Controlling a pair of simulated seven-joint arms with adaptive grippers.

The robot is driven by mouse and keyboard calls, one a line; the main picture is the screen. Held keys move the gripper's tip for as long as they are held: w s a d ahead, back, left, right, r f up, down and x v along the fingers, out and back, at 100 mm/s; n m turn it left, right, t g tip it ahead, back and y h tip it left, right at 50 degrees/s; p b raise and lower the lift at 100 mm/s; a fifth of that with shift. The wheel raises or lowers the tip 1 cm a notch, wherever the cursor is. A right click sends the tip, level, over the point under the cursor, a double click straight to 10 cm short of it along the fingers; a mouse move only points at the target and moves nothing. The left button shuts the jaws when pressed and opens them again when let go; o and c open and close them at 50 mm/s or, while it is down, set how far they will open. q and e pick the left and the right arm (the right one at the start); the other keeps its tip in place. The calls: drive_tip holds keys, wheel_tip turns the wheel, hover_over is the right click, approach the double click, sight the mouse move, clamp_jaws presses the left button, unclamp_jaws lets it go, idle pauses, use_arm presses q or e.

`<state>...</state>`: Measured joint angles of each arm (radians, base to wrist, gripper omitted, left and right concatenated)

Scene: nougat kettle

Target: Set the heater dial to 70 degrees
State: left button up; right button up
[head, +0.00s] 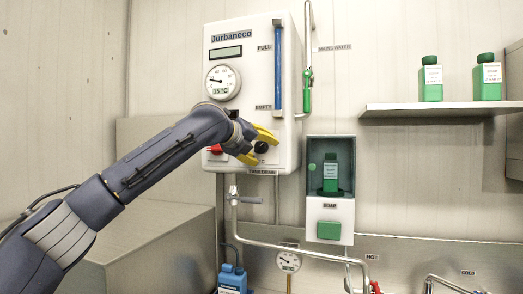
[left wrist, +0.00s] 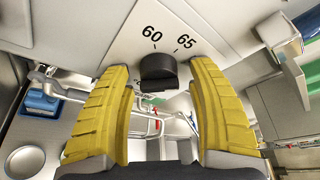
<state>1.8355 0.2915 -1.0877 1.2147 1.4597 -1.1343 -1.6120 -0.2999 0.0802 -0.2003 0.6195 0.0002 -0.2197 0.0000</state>
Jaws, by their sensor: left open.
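The white heater (head: 259,60) hangs on the wall in the head view. Its black dial (head: 261,147) is low on the front panel, and it also shows in the left wrist view (left wrist: 158,71). The numbers 60 and 65 show on the panel beside the dial; the dial's exact setting cannot be read. The heater's round gauge (head: 223,82) reads about 15 °C. My left gripper (head: 264,145) is open at the dial. In the left wrist view its yellow fingers (left wrist: 160,95) stand on either side of the dial, with gaps between. My right gripper is not in view.
A red knob (head: 215,150) sits left of the dial. A green soap dispenser (head: 331,180) hangs below right of the heater. Pipes and a lower gauge (head: 289,261) run beneath. A shelf (head: 440,108) with green bottles is at right.

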use_arm(q)
drive_tip(key=shift+s+a, duration=0.1)
drive_tip(key=v, duration=1.1)
drive_tip(key=shift+s+a, duration=0.2)
drive_tip(key=shift+s, duration=0.1)
drive_tip(key=shift+r, duration=0.1)
